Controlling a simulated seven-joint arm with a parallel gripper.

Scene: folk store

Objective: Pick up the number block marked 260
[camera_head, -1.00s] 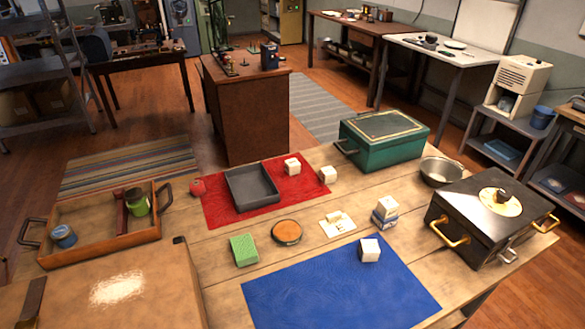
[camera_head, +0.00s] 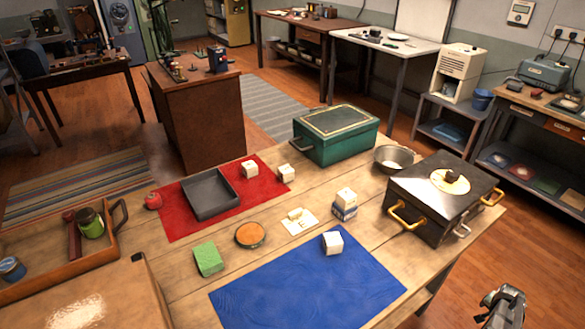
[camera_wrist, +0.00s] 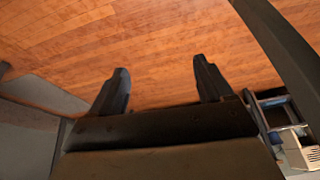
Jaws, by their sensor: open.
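Several white number blocks are on the wooden table in the head view. Two stand on the red mat's right side: one block (camera_head: 250,169) and another at its edge (camera_head: 286,173). One block (camera_head: 333,241) stands on the blue mat. The markings are too small to read, so I cannot tell which is 260. My gripper (camera_wrist: 162,85) is open and empty over the wooden floor in the wrist view. Part of my arm shows at the lower right of the head view, apart from the table.
On the table are a grey tray (camera_head: 188,190), a green box (camera_head: 335,150), a metal bowl (camera_head: 381,165), a black case with brass handles (camera_head: 420,215), a green sponge (camera_head: 208,259), an orange disc (camera_head: 250,235) and a white plate (camera_head: 288,227). The blue mat (camera_head: 280,290) is mostly clear.

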